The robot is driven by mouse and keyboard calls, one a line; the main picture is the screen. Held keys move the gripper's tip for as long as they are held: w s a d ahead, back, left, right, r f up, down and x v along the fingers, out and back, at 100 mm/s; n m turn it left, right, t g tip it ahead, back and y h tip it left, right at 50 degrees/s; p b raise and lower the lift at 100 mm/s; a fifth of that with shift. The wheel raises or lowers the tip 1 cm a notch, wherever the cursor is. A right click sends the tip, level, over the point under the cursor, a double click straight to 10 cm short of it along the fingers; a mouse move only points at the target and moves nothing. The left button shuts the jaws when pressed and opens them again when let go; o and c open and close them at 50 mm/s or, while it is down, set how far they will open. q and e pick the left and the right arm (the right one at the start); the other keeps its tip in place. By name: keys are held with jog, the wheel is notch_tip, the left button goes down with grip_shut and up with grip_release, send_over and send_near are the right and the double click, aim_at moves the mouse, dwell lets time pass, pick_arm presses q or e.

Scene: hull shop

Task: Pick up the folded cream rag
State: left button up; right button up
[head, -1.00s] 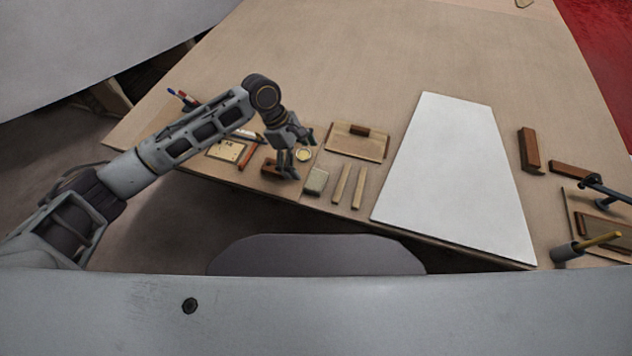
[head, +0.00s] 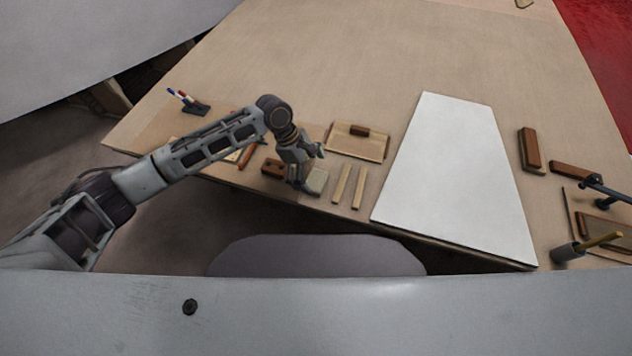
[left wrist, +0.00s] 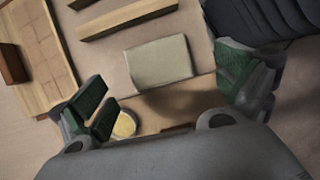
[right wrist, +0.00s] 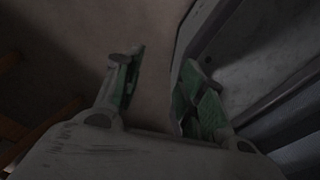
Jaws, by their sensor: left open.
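The folded cream rag (head: 316,182) is a small pale rectangle near the table's front edge in the head view. In the left wrist view the rag (left wrist: 159,62) lies flat ahead of the fingers, between their lines. My left gripper (head: 309,171) is just above and beside the rag, partly in front of it. In the left wrist view my left gripper (left wrist: 168,97) is wide open with green finger pads and nothing between them. My right gripper (right wrist: 155,95) shows only in the right wrist view, its fingers apart and empty over a dim floor.
Two wooden strips (head: 341,184) lie right of the rag. A wooden board with a dark block (head: 357,143) lies behind, and a large white panel (head: 452,180) further right. A yellow round tin (left wrist: 124,125) sits near one left finger. A pen holder (head: 195,107) stands at left.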

aim_at(316, 179)
pick_arm(q)
jog(key=x, duration=0.3)
jog(key=shift+d+r, duration=0.15)
jog(key=shift+d, duration=0.05)
jog(key=shift+d+f, duration=0.2)
jog(key=shift+f, duration=0.4)
jog(key=shift+s+f, duration=0.1)
pick_arm(e)
jog(key=shift+w+a, duration=0.8)
jog(key=shift+w, duration=0.25)
